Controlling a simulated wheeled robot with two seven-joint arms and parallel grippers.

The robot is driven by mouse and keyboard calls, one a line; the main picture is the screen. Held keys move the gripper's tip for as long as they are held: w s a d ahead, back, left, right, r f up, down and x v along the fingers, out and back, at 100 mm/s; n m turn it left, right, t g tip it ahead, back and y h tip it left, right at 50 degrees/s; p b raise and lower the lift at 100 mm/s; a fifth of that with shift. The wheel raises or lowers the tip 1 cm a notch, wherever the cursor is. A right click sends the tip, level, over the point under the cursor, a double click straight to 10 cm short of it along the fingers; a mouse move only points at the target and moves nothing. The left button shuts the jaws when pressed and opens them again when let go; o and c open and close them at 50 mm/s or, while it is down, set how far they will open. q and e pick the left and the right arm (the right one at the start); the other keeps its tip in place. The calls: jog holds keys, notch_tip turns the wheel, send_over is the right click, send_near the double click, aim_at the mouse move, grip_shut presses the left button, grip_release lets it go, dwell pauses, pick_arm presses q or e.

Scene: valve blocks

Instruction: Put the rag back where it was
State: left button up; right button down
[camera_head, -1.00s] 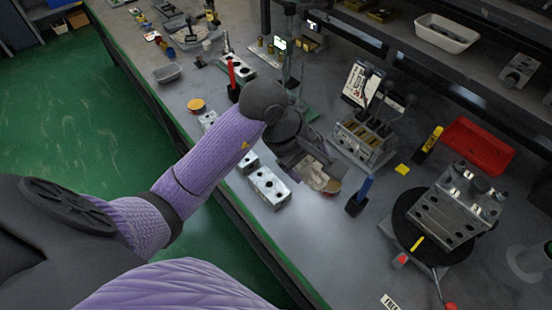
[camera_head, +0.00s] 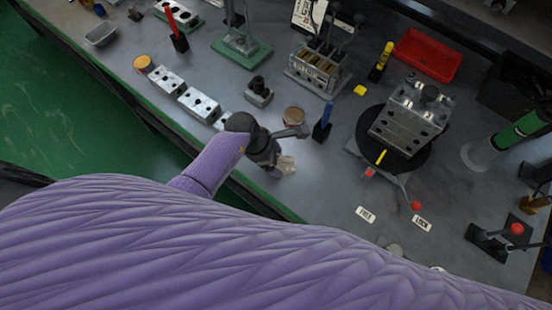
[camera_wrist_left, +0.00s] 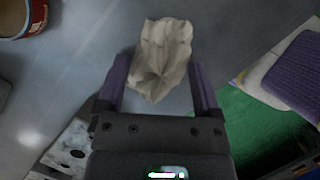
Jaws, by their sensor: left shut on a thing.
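The rag (camera_head: 287,164) is a crumpled beige cloth near the bench's front edge, below the round tin in the head view. My left gripper (camera_head: 278,161) is shut on it. In the left wrist view the rag (camera_wrist_left: 162,58) bunches up between the two purple fingers of the left gripper (camera_wrist_left: 160,85). I cannot tell whether the rag touches the bench top. My right gripper is not in view.
A round tin (camera_head: 293,116) and a blue-handled tool in a black holder (camera_head: 322,128) stand just beyond. Metal blocks (camera_head: 199,103) line the front edge. A valve block (camera_head: 409,113) sits on a black turntable (camera_head: 365,148). The bench right of the rag (camera_head: 320,185) is clear.

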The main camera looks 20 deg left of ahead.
pick_arm(q)
jog(key=shift+r, duration=0.1)
jog(key=o, duration=0.9)
jog(key=shift+c, duration=0.2)
jog(key=p+v, duration=0.5)
jog(key=v, duration=0.7)
